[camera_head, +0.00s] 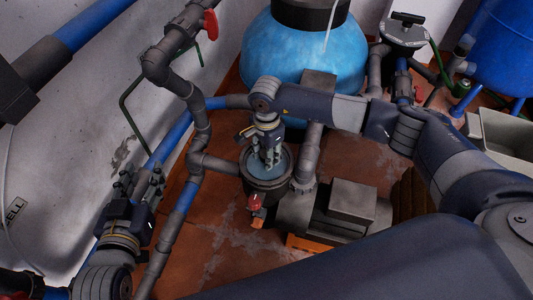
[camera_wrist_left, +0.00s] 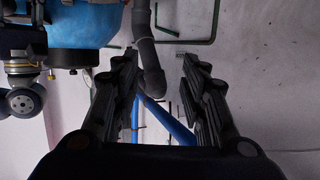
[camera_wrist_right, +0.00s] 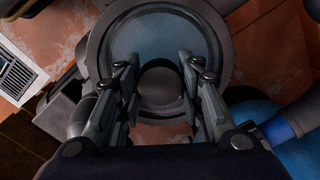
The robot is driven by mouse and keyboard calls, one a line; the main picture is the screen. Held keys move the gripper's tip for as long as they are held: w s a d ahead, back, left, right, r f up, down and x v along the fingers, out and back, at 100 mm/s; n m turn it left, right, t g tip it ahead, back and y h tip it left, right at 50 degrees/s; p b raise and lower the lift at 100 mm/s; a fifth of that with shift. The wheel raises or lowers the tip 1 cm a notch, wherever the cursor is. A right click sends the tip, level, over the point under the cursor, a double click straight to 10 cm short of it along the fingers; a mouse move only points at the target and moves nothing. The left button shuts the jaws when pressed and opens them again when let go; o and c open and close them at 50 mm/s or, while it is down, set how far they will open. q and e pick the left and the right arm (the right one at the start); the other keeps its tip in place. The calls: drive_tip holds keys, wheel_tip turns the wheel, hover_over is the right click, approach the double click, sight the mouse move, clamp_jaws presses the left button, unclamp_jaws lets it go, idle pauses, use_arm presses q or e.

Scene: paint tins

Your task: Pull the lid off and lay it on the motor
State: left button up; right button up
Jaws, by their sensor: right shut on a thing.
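The lid (camera_head: 284,168) is a round bluish see-through disc over the dark pump pot (camera_head: 268,198). In the right wrist view the lid (camera_wrist_right: 190,35) shows inside a grey ring, with a dark round knob at its middle. My right gripper (camera_head: 268,158) points straight down with its fingers closed about this knob. I cannot tell whether the lid is seated or slightly raised. The motor (camera_head: 352,200) is grey with a flat box on top, just right of the pot. My left gripper (camera_head: 143,180) is open and empty near the wall; its spread fingers also show in the left wrist view (camera_wrist_left: 160,75).
A large blue tank (camera_head: 285,55) stands behind the pot. Grey and blue pipes (camera_head: 197,125) run close on the left, with a red valve handle (camera_head: 211,24). Another red handle (camera_head: 255,202) is at the pot's front. A pale crate (camera_head: 505,135) is at the right.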

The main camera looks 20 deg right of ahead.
use_arm(q)
drive_tip(key=shift+s+a+f+g+y+p, duration=0.15)
drive_tip(key=shift+s+a+f+g, duration=0.1)
drive_tip(key=shift+s+f+g, duration=0.4)
drive_tip(key=shift+s+a+f+g+y+p, duration=0.2)
drive_tip(key=shift+s+f+g, duration=0.1)
drive_tip(key=shift+f, duration=0.65)
use_arm(e)
drive_tip(key=shift+r, duration=0.55)
drive_tip(key=shift+r, duration=0.15)
drive_tip(key=shift+r, duration=0.1)
drive_tip(key=shift+r+p, duration=0.5)
drive_tip(key=shift+r, duration=0.1)
drive_tip(key=shift+r+p, duration=0.4)
drive_tip(key=shift+r, duration=0.15)
use_arm(q)
drive_tip(key=s+a+f+g+y, duration=0.1)
drive_tip(key=s+a+f+g, duration=0.2)
drive_tip(key=s+f+g, duration=0.3)
drive_tip(key=shift+s+a+f+n+y+p, duration=0.35)
drive_tip(key=shift+s+f, duration=0.35)
drive_tip(key=shift+s, duration=1.5)
use_arm(e)
drive_tip(key=shift+r, duration=0.6)
use_arm(q)
drive_tip(key=shift+g, duration=0.25)
